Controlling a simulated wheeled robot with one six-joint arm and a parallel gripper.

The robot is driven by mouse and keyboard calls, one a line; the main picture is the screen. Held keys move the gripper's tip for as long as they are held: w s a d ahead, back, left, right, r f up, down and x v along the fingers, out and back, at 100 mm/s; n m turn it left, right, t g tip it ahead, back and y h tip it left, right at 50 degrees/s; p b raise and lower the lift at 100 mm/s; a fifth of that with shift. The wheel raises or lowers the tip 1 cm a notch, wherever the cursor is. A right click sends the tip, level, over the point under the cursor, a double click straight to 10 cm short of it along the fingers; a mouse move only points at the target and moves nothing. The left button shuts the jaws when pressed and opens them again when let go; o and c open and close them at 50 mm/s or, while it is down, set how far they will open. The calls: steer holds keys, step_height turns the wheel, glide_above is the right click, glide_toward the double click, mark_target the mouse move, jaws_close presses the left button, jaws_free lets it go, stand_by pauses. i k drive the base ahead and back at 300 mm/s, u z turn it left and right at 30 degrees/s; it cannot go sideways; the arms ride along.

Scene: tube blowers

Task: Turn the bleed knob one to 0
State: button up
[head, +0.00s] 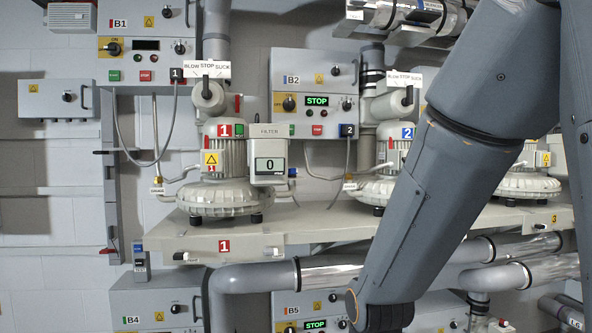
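Blower 1 (224,165), marked with a red 1, stands on the pale shelf left of centre. To its right hangs a filter box (268,150) whose display (269,165) reads 0. A small brass fitting with a tag (157,181) sits on a thin pipe to the left of the blower. A dark handle (181,256) is on the shelf front. I cannot tell which small part is bleed knob one, and no setting marks are readable. My gripper is out of view; only my grey arm shows on the right.
Control box B1 (146,42) is above the blower, and box B2 (313,92) is to its right. Blower 2 (399,165) is partly behind my arm. The shelf (330,222) juts out above thick pipes (250,277) and lower boxes. Hoses hang around blower 1.

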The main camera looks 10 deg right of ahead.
mark_target(292, 172)
steer(key=k, duration=1.1)
steer(key=z, duration=0.7)
steer(key=i, duration=1.3)
steer(key=u, duration=0.45)
steer(key=i, duration=0.65)
steer(key=u, duration=0.65)
